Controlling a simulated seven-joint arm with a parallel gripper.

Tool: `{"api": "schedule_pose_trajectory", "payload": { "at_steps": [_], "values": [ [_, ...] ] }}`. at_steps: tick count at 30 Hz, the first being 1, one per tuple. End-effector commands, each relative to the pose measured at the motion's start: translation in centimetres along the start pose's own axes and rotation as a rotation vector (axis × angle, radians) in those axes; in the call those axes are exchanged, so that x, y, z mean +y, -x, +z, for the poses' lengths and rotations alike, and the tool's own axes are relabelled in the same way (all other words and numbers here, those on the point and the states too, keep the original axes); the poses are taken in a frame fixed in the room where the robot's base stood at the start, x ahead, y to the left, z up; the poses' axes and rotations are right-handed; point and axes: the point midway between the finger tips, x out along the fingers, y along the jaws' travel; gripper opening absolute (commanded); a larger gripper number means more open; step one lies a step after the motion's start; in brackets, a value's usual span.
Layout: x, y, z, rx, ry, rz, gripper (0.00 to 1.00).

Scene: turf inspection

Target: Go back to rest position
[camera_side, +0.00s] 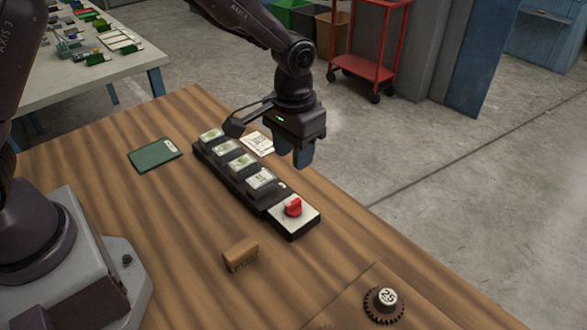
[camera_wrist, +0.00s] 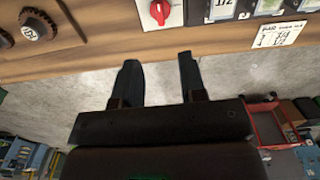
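My gripper (camera_side: 303,160) hangs in the air near the far side of the wooden table, just to the right of a black panel (camera_side: 225,168) in the side view. Its two blue-grey fingers point down. In the wrist view, the fingers of my gripper (camera_wrist: 158,60) stand apart with nothing between them, and grey floor shows in the gap. The panel carries several clear-covered tiles and a red knob (camera_side: 293,207) on a white plate. The red knob also shows in the wrist view (camera_wrist: 160,12), beyond the fingertips.
A printed card (camera_side: 257,143) lies behind the panel. A green booklet (camera_side: 155,154), a brown block (camera_side: 240,254) and a dark toothed dial (camera_side: 384,304) are on the table. A red cart (camera_side: 367,68) stands on the floor behind. Bare wood lies between the booklet and block.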

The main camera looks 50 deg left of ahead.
Motion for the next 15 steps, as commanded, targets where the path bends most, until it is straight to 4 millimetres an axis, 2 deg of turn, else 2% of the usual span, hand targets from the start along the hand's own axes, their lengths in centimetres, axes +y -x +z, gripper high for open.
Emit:
{"api": "schedule_pose_trajectory", "payload": {
  "at_steps": [4,15],
  "values": [
    [-0.02,0.86,0.01,0.000,0.000,-0.001,0.38],
    [-0.10,0.77,0.28,-0.011,-0.023,-0.004,0.38]
  ]
}}
